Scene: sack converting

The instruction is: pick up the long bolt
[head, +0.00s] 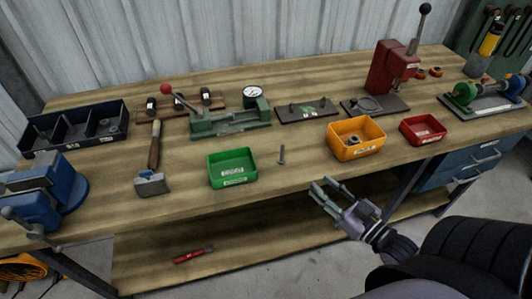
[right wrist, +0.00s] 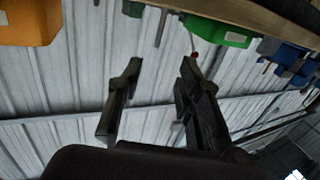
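The long bolt (head: 282,154) is a thin grey bolt that looks upright on the wooden workbench, between the green bin (head: 232,169) and the orange bin (head: 356,138). In the right wrist view a thin grey shape that looks like the bolt (right wrist: 161,27) shows near the top, between the two bins. My right gripper (head: 323,187) is open and empty at the bench's front edge, apart from the bolt, to its right and nearer to me. Its two dark fingers (right wrist: 155,90) stand apart in the right wrist view. My left gripper is not in view.
A red bin (head: 423,131) stands right of the orange one. Behind are a green fixture (head: 230,121), a flat dark plate (head: 307,112) and a red press (head: 392,70). A hammer (head: 152,160) and a blue vise (head: 40,195) are at left. Bare wood surrounds the bolt.

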